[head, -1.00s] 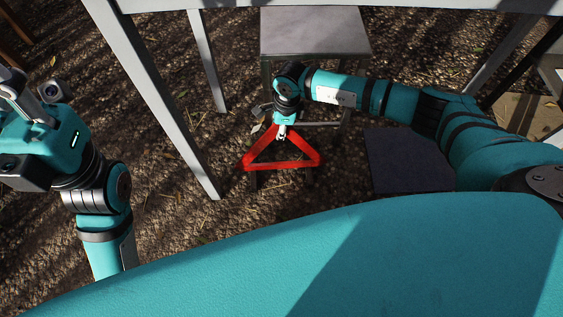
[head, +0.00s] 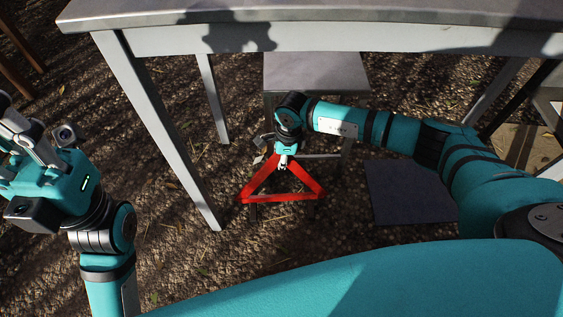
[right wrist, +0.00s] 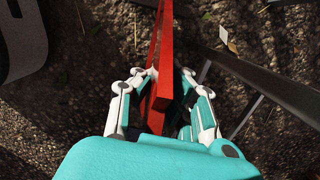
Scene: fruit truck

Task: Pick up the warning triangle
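The warning triangle (head: 281,198) is red and open in the middle. It is upright or tilted, with its apex up and its base bar toward me. My right gripper (head: 282,163) is at its apex. In the right wrist view, the fingers of my right gripper (right wrist: 164,76) close in on both sides of the red bar of the warning triangle (right wrist: 161,92) and appear to touch it. My left gripper (head: 17,135) is at the left edge, far from the triangle. Its fingertips are partly cut off, so its opening is unclear.
A grey table (head: 330,38) spans the top, with a leg (head: 160,130) left of the triangle. A grey stool (head: 316,72) stands behind my right gripper. A dark flat panel (head: 412,192) lies to the right. Gravel ground is open left and in front of the triangle.

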